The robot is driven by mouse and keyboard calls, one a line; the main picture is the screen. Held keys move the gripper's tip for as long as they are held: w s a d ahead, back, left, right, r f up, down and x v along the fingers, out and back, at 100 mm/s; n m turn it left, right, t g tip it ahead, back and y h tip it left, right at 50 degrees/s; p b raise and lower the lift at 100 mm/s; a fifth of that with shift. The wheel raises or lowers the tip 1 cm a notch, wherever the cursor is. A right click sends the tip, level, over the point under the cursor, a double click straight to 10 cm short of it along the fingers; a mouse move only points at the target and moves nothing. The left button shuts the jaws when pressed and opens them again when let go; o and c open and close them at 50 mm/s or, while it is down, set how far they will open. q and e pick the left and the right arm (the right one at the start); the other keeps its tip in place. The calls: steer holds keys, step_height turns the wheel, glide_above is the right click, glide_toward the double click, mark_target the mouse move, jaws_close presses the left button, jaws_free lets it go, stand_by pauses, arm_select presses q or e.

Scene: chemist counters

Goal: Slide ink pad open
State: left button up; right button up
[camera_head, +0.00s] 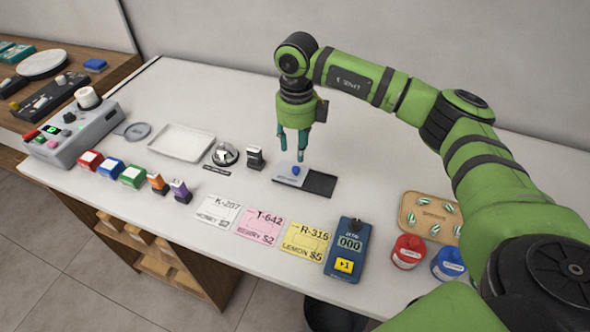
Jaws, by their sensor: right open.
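The ink pad (287,179) lies on the white counter near the middle. It has a pale lid with a blue drop-shaped mark or knob on it, and a dark flat part (320,184) shows at its right side. My right gripper (291,157) points down just above the pale lid, with its teal fingers apart and nothing visible between them. Whether a fingertip touches the lid or its blue part I cannot tell. My left gripper is not in view.
A bell (225,155) and a dark stamp (255,158) stand left of the pad. Coloured cards (306,240) and a blue counter device (348,250) lie in front. A candy tray (430,216) and red (408,252) and blue jars stand right. The counter behind the pad is clear.

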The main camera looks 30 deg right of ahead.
mark_target(296, 168)
steer(key=shift+w+f, duration=0.15)
steer(key=shift+f, duration=0.3)
step_height(296, 168, down, 4)
steer(key=shift+r+p, duration=0.2)
steer(key=shift+p, duration=0.75)
steer(key=shift+f, duration=1.3)
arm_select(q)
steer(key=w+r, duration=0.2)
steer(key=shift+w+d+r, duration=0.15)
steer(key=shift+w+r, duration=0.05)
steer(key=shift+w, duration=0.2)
arm_select(e)
jaws_close()
